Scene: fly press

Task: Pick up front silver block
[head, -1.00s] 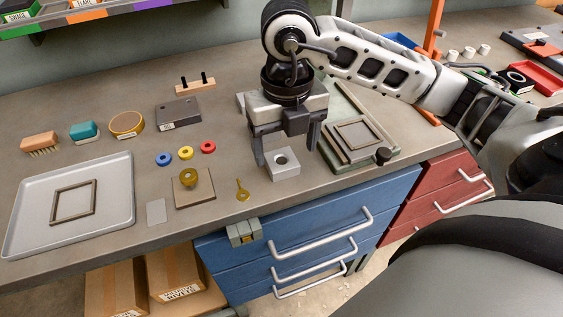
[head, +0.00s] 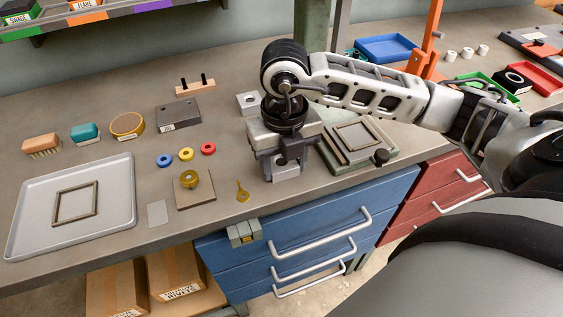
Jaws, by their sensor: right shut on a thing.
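The front silver block (head: 286,174) is a small pale metal block near the front edge of the bench. My right gripper (head: 281,172) is over it with the fingers down around it, shut on it. The gripper hides most of the block, and I cannot tell whether it is clear of the bench top. A second silver block (head: 248,104) with a round hole sits farther back, behind the gripper. My left gripper is not in view.
A grey plate with a square frame (head: 357,138) and a black knob lies just right of the gripper. A brass key (head: 242,191) and a wooden base with a brass ring (head: 193,189) lie to the left. A tray (head: 112,222) is far left.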

